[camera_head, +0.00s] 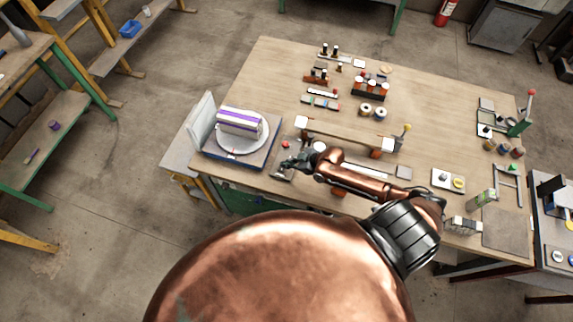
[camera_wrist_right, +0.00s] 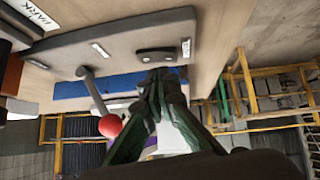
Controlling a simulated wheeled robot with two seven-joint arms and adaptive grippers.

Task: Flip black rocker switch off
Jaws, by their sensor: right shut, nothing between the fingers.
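The black rocker switch (camera_wrist_right: 156,55) shows in the right wrist view as a dark oval piece on a grey panel (camera_wrist_right: 125,45), with a small white label (camera_wrist_right: 186,48) beside it. My right gripper (camera_wrist_right: 160,80) is shut and empty, its fingertips close to the switch; I cannot tell whether they touch it. In the head view my right gripper (camera_head: 288,164) is over the small panel at the table's near edge and hides most of it, the switch included. Which way the rocker is tipped cannot be made out. My left gripper is not in view.
A lever with a red ball knob (camera_wrist_right: 110,126) stands on the same panel, close to my gripper. A round white turntable (camera_head: 227,146) with a purple-striped block (camera_head: 240,123) sits to the left. Several small parts crowd the wooden table (camera_head: 280,65); its far left is clear.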

